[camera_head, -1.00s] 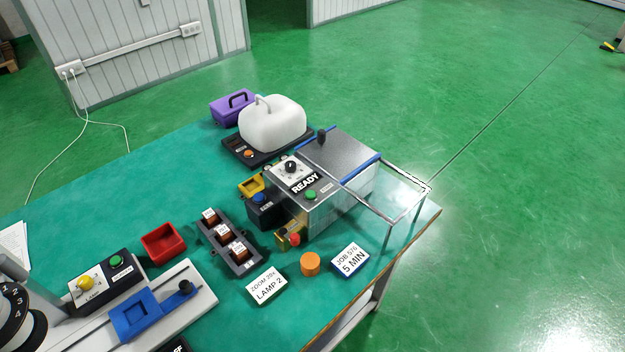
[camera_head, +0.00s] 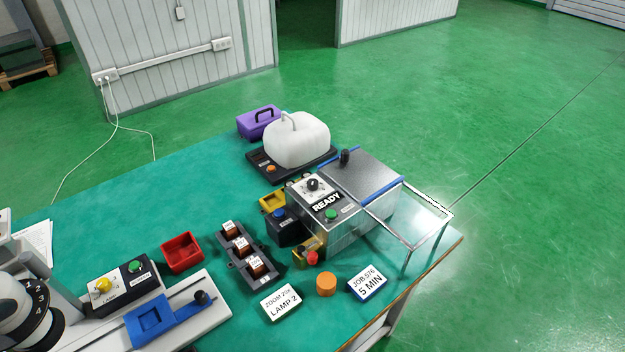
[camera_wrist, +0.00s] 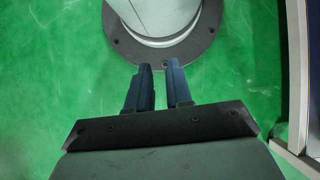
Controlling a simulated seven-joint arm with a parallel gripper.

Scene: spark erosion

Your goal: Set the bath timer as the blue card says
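The blue card (camera_head: 368,283), white with a blue edge, stands near the table's front right edge and reads "JOB 576 5 MIN". The metal bath box (camera_head: 345,210) stands behind it. On its sloped white panel is a black timer knob (camera_head: 313,184); the dial marks are too small to read. A "READY" sign (camera_head: 326,202) and a green button (camera_head: 331,214) sit below the knob. My gripper (camera_wrist: 162,68) shows only in the wrist view, above the green floor by my round base plate, away from the table. Its two dark blue fingers are apart with nothing between them.
A clear-topped frame (camera_head: 410,222) juts from the bath's right side. An orange cylinder (camera_head: 326,284) and a white "LAMP 2" card (camera_head: 282,301) stand in front. The table's back left is clear.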

